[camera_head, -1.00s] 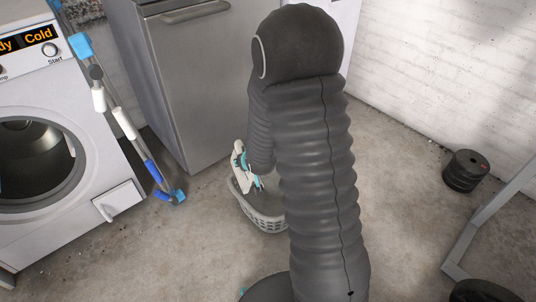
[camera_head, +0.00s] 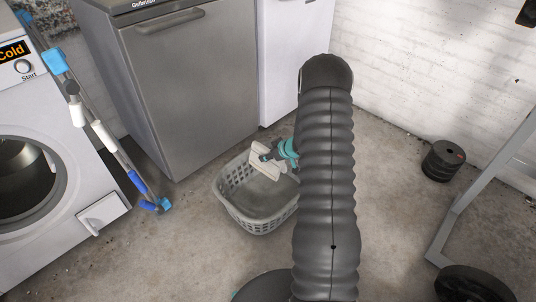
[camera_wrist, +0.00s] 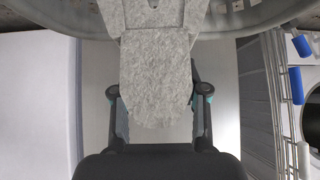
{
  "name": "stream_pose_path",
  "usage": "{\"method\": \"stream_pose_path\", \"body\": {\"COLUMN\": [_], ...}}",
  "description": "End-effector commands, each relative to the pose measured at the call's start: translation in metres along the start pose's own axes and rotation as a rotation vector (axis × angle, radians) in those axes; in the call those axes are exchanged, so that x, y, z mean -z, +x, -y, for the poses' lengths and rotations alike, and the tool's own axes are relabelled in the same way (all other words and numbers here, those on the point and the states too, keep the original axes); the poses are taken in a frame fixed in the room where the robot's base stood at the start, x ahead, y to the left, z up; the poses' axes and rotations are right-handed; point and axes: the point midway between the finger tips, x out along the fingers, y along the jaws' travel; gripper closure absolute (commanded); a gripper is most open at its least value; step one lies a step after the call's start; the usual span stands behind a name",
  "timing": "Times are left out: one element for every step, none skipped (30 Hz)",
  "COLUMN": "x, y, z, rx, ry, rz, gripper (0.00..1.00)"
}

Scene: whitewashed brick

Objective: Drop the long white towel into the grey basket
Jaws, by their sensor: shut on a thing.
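The grey basket (camera_head: 256,223) stands on the floor in front of the grey appliance, an open, slotted container. The white towel (camera_head: 266,162) hangs from my gripper (camera_head: 279,154) over the basket's far side. My gripper is shut on the towel, and my arm hides part of the basket's right side. In the wrist view the towel (camera_wrist: 156,80) shows as a fuzzy pale strip between my gripper's fingers (camera_wrist: 158,94), with the basket's rim (camera_wrist: 255,17) across the top. I cannot tell whether the towel touches the basket.
A grey appliance (camera_head: 185,90) stands close behind the basket, and a washing machine (camera_head: 50,200) with a blue-and-white pole (camera_head: 103,135) is at left. Black weight plates (camera_head: 443,161) and a grey metal frame (camera_head: 480,190) are at right.

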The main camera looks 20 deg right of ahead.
Motion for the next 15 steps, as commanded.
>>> {"method": "stream_pose_path", "body": {"x": [-0.002, -0.003, -0.005, -0.006, -0.007, -0.009, -0.011, -0.013, -0.015, -0.018, -0.02, -0.023, -0.025, -0.027, -0.03], "y": [0.001, 0.002, 0.003, 0.005, 0.006, 0.008, 0.01, 0.012, 0.015, 0.017, 0.019, 0.022, 0.024, 0.027, 0.03], "z": [-0.001, -0.002, -0.001, -0.001, -0.001, -0.001, -0.001, -0.001, -0.001, -0.001, -0.001, -0.001, -0.001, -0.001, -0.001], "rx": [0.002, 0.002, 0.002, 0.002, 0.002, 0.002, 0.002, 0.002, 0.002, 0.002, 0.002, 0.002, 0.002, 0.002, 0.001], "ry": [-0.002, -0.003, -0.003, -0.003, -0.003, -0.003, -0.003, -0.003, -0.004, -0.004, -0.004, -0.004, -0.004, -0.004, -0.004], "rz": [-0.001, -0.001, -0.001, -0.001, -0.001, -0.001, -0.001, -0.001, -0.001, -0.001, -0.001, -0.001, -0.001, -0.001, -0.001], "gripper": [1.0, 1.0, 1.0, 1.0, 1.0, 1.0, 1.0, 1.0, 1.0, 1.0, 1.0, 1.0, 1.0, 1.0, 1.0]}}
